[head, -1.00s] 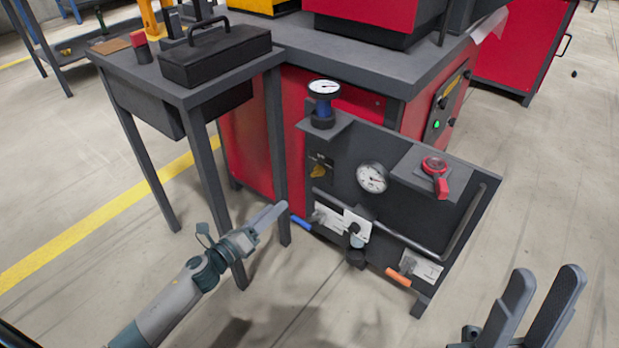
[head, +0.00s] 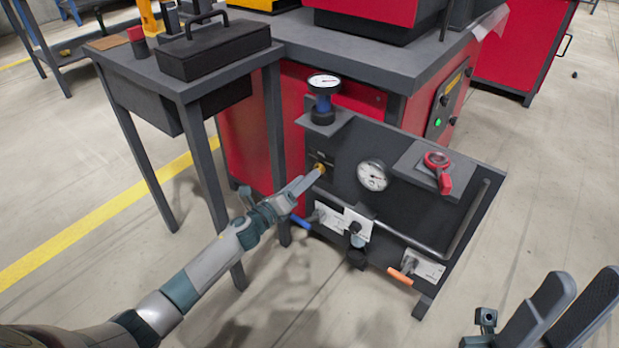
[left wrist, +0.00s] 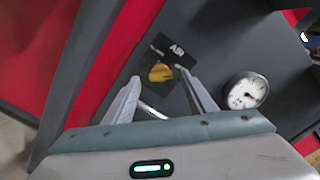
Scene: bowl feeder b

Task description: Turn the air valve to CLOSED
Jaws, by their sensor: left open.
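The air valve is a yellow knob (left wrist: 160,73) below a dark label reading "AIR" (left wrist: 177,50) on the dark panel, as the left wrist view shows. In the head view the knob (head: 320,168) shows just past my left fingertips. My left gripper (head: 314,178) is open, its fingers pointing up at the panel. In the left wrist view the two fingers of the left gripper (left wrist: 164,82) stand apart on either side of the knob's lower part. I cannot tell whether they touch it. My right gripper (head: 590,300) is at the lower right, fingers apart and empty, away from the panel.
The panel (head: 410,215) also carries a round gauge (head: 373,176), a blue regulator with a gauge (head: 323,100), a red handle (head: 438,170), a blue lever (head: 301,223) and an orange lever (head: 399,275). A grey table (head: 180,85) stands left of it, its legs near my left arm.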

